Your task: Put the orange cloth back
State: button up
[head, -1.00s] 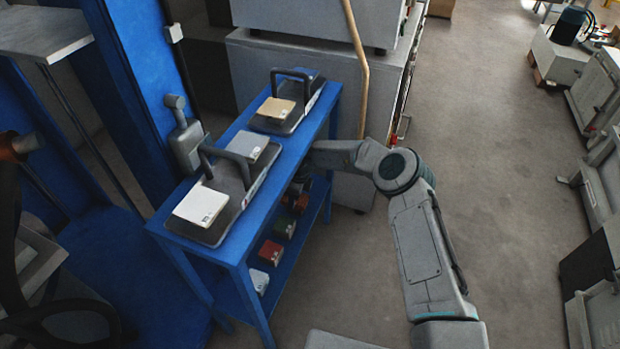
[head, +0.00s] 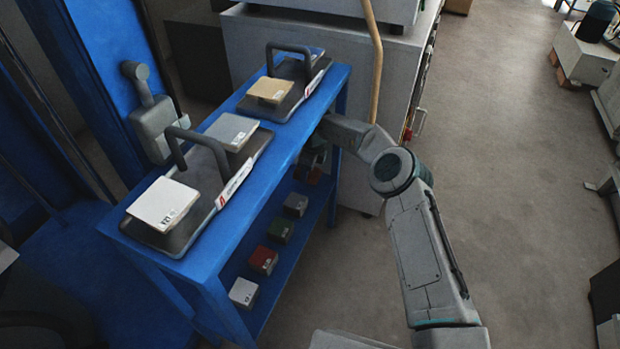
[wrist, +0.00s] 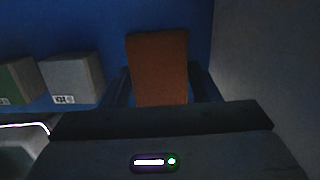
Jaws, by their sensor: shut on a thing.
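The orange thing that the task calls a cloth (wrist: 158,65) is brownish orange and looks like an upright, stiff rectangular block in the wrist view. My gripper (wrist: 160,90) is shut on it, with one dark finger on each side of its lower part. In the head view my gripper reaches in below the blue table's top at its far right end, over the lower shelf (head: 262,290). The tabletop edge and shadow hide most of the gripper there, and the orange thing cannot be made out clearly.
The lower shelf holds a row of small blocks: white (head: 243,292), red (head: 263,260), green (head: 280,230) and grey (head: 295,204). The blue tabletop (head: 225,240) carries two handled trays with tiles. A grey cabinet (head: 300,45) stands behind.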

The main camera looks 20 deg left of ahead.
aim_at(309, 176)
notch_tip(309, 176, down, 3)
jog(key=shift+r+b, duration=0.1)
jog(key=shift+b, duration=1.1)
jog(key=shift+w+f+b, duration=0.1)
jog(key=shift+f+b, duration=0.2)
jog(key=shift+w+f, duration=0.1)
jog(key=shift+d, duration=0.1)
jog(key=o, duration=0.9)
jog(key=shift+f+b, duration=0.2)
jog(key=shift+b, duration=0.4)
jog(key=r+p, duration=0.1)
jog(key=r, duration=0.1)
jog(key=r+p, duration=0.2)
jog(key=r, duration=0.1)
jog(key=d+r+p, duration=0.1)
jog(key=r+p, duration=0.1)
jog(key=shift+r, duration=0.35)
